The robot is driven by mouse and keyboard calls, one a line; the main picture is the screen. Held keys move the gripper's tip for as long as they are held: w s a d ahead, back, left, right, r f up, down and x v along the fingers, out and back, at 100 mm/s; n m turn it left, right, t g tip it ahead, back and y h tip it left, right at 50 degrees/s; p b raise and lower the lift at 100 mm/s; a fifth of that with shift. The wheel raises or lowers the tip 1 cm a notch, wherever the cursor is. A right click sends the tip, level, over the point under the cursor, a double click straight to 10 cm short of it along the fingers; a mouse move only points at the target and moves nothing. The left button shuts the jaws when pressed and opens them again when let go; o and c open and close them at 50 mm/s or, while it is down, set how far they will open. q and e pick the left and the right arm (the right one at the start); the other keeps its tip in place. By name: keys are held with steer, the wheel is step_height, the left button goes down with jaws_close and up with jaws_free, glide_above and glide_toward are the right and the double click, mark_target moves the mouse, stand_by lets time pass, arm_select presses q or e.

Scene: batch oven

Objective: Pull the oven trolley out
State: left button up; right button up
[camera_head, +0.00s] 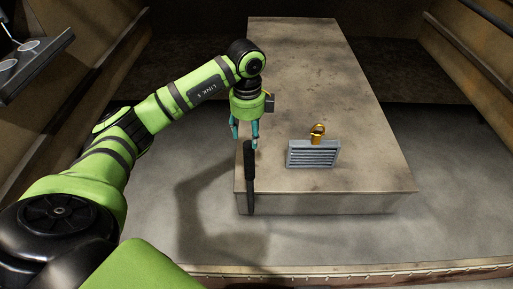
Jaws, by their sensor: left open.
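The oven trolley (375,176) looks like a long, low grey slab that runs back into the dark oven. A black upright handle (250,190) stands at its front left corner. My left gripper (245,142) points down with its teal fingers apart, close to the handle's top end. In the picture the handle's top shows between the fingertips. I cannot tell whether they touch it. My right gripper is not in view.
A grey slatted block (313,154) with a gold ring (317,131) sits on the trolley's front part. Brown oven walls rise on both sides. The grey floor (320,238) before the trolley is clear up to a riveted front edge (370,274). A dark shelf (38,62) juts in at upper left.

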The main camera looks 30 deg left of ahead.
mark_target(249, 154)
arm_select(q)
step_height(249, 154, down, 2)
steer(key=shift+f, duration=0.2)
steer(key=shift+w+f, duration=0.1)
steer(key=shift+f, duration=0.45)
step_height(249, 154, down, 5)
steer(key=shift+r+p, duration=0.2)
steer(key=shift+p, duration=0.25)
steer(key=shift+a+f, duration=0.1)
steer(key=shift+f, duration=0.5)
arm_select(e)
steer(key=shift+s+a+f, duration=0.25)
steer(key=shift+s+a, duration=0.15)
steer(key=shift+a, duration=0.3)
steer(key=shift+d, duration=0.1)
arm_select(q)
jaws_close()
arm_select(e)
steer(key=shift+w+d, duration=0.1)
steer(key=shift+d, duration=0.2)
